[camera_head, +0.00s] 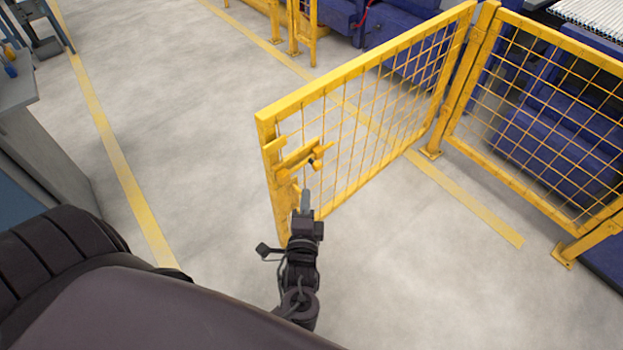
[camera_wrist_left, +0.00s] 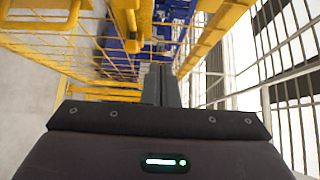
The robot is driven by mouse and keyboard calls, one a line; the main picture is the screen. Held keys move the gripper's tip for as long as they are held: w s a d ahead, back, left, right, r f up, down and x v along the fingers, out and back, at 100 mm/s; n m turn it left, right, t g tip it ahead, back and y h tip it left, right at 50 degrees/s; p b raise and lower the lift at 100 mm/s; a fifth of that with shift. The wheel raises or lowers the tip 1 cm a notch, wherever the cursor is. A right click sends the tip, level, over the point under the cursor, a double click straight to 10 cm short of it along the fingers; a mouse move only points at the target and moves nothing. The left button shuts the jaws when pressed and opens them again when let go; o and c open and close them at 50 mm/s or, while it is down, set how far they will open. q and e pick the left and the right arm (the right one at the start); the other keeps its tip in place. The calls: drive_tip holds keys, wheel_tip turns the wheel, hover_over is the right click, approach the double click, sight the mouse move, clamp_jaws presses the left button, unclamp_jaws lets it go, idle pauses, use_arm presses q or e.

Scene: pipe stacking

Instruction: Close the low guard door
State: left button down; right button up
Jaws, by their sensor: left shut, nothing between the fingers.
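The low guard door (camera_head: 362,75) is a yellow frame with wire mesh. It stands swung out from its hinge post (camera_head: 462,85), at an angle to the fixed fence. A yellow latch (camera_head: 300,155) sits on its free end. My left gripper (camera_head: 305,195) is shut and empty, at the lower part of the door's free end, just below the latch. I cannot tell whether it touches the frame. In the left wrist view the shut fingers (camera_wrist_left: 161,85) point ahead, with yellow bars and mesh (camera_wrist_left: 40,50) around them. My right gripper is not in view.
A fixed yellow mesh fence panel (camera_head: 545,110) stands at the right, with blue machinery (camera_head: 555,150) behind it. Yellow lines (camera_head: 110,140) mark the grey floor. A grey bench (camera_head: 30,130) is at the left. The floor left of the door is clear.

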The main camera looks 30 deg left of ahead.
use_arm(q)
approach(297, 147)
drive_tip(key=w+d, duration=0.1)
drive_tip(key=w, duration=0.3)
drive_tip(key=a, duration=0.1)
drive_tip(key=w+a, duration=0.1)
drive_tip(key=a, duration=0.1)
drive_tip(key=shift+f, duration=0.1)
drive_tip(key=shift+w+a, duration=0.15)
drive_tip(key=shift+a, duration=0.15)
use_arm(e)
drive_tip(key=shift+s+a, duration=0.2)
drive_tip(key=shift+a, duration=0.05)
use_arm(q)
drive_tip(key=shift+a, duration=0.1)
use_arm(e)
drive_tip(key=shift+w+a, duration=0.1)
